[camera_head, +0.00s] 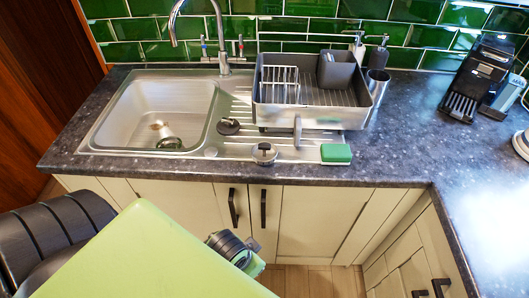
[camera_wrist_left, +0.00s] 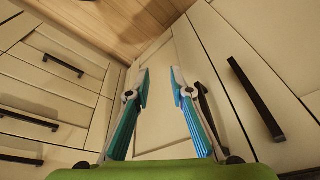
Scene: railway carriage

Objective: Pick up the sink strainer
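A small round metal piece with a black knob (camera_head: 264,153), which looks like the sink strainer, sits on the front part of the drainboard. A flat dark round piece (camera_head: 228,126) lies behind it to the left; I cannot tell whether it is a plug or another strainer. My left gripper (camera_wrist_left: 159,75) is open and empty in the left wrist view, with cream cupboard doors and floor behind its blue-lined fingers. The strainer does not show there. In the head view its fingers are hidden or too unclear to make out. My right gripper is not in view.
The sink basin (camera_head: 150,103) holds a small cup-like item (camera_head: 169,143). A dish rack (camera_head: 310,107) stands right of the strainer, with a green sponge (camera_head: 336,153) nearby. The tap (camera_head: 222,40) rises behind. Cupboard handles (camera_head: 263,208) stick out below the counter edge.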

